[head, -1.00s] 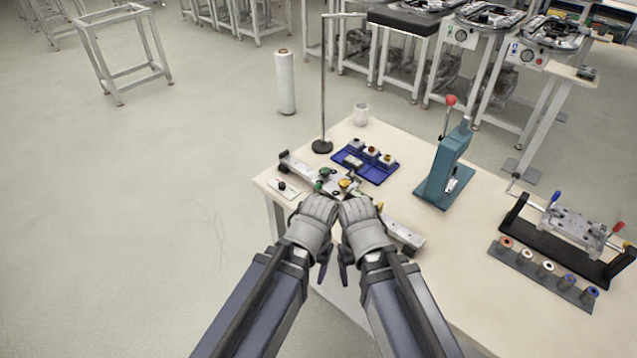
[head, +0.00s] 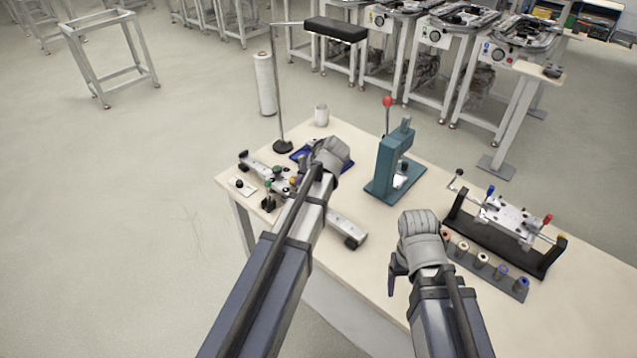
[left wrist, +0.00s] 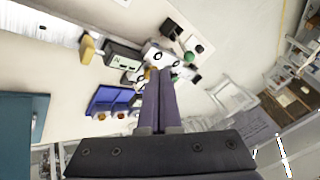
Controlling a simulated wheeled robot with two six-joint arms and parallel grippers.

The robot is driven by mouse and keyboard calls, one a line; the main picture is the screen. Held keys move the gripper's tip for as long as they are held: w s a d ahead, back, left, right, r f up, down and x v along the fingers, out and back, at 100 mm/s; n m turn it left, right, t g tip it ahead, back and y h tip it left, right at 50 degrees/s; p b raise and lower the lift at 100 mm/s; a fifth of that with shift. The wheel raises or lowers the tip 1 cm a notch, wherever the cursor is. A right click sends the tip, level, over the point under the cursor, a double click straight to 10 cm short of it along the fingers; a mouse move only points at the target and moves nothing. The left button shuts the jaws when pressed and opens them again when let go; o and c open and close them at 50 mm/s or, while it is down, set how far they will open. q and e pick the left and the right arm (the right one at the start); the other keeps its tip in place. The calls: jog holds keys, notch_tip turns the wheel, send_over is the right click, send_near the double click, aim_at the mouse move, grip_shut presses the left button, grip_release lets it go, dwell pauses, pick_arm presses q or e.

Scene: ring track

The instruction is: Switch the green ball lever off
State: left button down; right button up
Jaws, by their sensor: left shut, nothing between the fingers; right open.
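A small green ball (head: 268,186) tops a short dark stem beside the pale rail fixture (head: 345,228) at the table's left. Another green part (head: 277,170) shows just behind it; I cannot tell which one is the lever's ball, nor its position. In the left wrist view a green ball (left wrist: 190,57) lies right of and beyond my fingertips, apart from them. My left gripper (head: 330,155) is shut and empty, above the fixture and right of the green parts, hiding some of it. My right gripper (head: 420,232) is open and empty over the table's front, far from the lever.
A blue tray (head: 300,154) is partly hidden behind my left gripper. A teal press (head: 388,168) with a red knob stands centre. A black-framed fixture (head: 500,232) and a row of coloured rings (head: 482,260) are at right. A lamp-like stand (head: 283,146) rises at the back edge.

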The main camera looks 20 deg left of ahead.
pick_arm(q)
jog(key=shift+w+r, duration=0.25)
jog(key=shift+w, duration=0.4)
pick_arm(e)
jog(key=shift+d+r, duration=0.1)
jog(key=shift+d, duration=0.5)
pick_arm(q)
jog(key=shift+f, duration=0.15)
jog(key=b, duration=0.9)
send_near(285, 191)
jog(key=x, duration=0.4)
jog(key=shift+f, duration=0.15)
pick_arm(e)
notch_tip(285, 191, down, 8)
jog(key=shift+f, duration=0.25)
jog(key=shift+r+p, duration=0.55)
jog(key=shift+p, duration=0.2)
pick_arm(q)
jog(key=a, duration=0.2)
jog(key=a+r, duration=0.1)
jog(key=a, duration=0.1)
jog(key=shift+s, duration=0.4)
